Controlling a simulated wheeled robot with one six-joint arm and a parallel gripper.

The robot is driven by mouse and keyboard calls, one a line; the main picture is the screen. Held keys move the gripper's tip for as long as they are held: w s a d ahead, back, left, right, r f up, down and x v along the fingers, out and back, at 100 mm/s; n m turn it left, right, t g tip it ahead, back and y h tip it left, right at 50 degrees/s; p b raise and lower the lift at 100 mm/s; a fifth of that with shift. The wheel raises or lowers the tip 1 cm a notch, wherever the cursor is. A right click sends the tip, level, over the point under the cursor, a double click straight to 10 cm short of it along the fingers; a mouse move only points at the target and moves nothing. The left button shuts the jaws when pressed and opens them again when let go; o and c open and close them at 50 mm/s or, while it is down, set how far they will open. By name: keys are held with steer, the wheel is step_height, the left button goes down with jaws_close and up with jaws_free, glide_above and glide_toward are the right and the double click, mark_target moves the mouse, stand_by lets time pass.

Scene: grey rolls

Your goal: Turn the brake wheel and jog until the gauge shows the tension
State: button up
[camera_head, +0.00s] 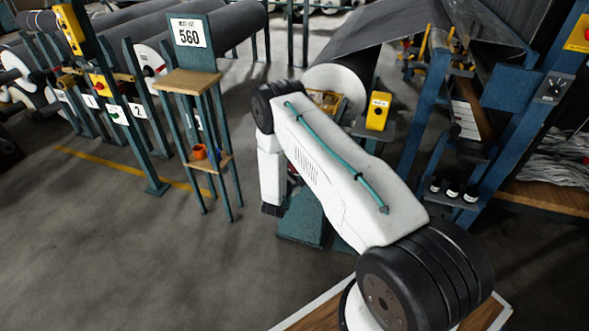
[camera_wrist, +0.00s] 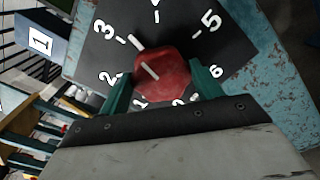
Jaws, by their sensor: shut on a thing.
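A red knob (camera_wrist: 166,72), many-sided with a white pointer line, sits on a black dial plate (camera_wrist: 225,45) with white numbers. The pointer line slants up and left, toward the side of the 3. My gripper (camera_wrist: 162,84) has its teal fingers on either side of the knob and is shut on it. Some low numbers are partly covered by the knob and fingers. In the head view my arm hides the gripper and this knob. A sign reading 560 (camera_head: 189,35) stands on a small wooden-topped stand. I cannot make out a tension gauge.
Blue frame posts (camera_head: 420,130) stand at the right, with black-capped items on a ledge (camera_head: 453,192). The floor at left front (camera_head: 100,250) is clear.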

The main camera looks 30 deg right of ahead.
steer(key=o, duration=1)
steer(key=v, duration=0.8)
steer(key=shift+d, duration=0.1)
